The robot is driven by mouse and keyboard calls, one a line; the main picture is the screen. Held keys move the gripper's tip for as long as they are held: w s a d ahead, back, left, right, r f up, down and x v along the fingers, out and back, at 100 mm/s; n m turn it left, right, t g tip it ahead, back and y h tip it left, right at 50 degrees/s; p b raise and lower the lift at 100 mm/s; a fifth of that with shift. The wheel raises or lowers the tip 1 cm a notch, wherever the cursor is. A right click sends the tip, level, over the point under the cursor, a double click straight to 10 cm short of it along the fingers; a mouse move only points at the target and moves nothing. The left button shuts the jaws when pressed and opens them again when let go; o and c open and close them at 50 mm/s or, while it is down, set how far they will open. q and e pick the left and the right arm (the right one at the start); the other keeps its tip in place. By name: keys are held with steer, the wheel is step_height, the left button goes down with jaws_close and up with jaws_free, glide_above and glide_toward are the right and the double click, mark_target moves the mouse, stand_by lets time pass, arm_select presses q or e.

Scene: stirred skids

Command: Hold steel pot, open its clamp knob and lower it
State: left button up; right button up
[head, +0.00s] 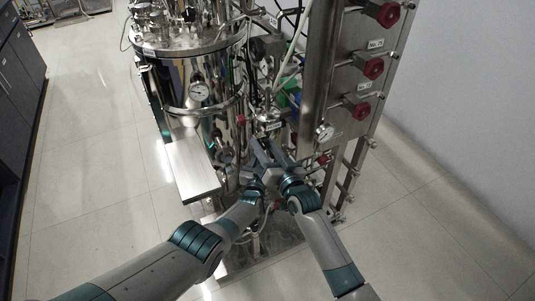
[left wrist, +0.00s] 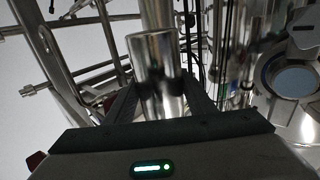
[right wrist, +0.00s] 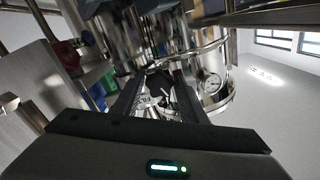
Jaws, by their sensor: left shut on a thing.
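The steel pot (left wrist: 157,75) is a shiny upright cylinder in the left wrist view, between the fingers of my left gripper (left wrist: 163,100), which is shut on it. In the head view the two hands meet low in front of the skid, and the arms and fingers hide most of the pot. My right gripper (right wrist: 158,100) has its fingers apart. It points at shiny parts and a small white label (right wrist: 146,101); I cannot tell whether it touches them. It also shows in the head view (head: 279,154). I cannot make out the clamp knob.
A large steel vessel (head: 215,125) with a gauge stands left of the hands, with a flat steel shelf (head: 190,168) beside it. A panel (head: 350,85) with several red knobs rises on the right. Hoses and pipes crowd between them. The floor (head: 95,160) at left is clear.

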steer(key=shift+n, duration=0.3)
steer(key=n, duration=0.5)
steer(key=shift+c, duration=0.7)
steer(key=shift+o, duration=0.7)
steer(key=n, duration=0.4)
steer(key=shift+n, duration=0.3)
steer(key=o, duration=0.7)
steer(key=m, duration=0.5)
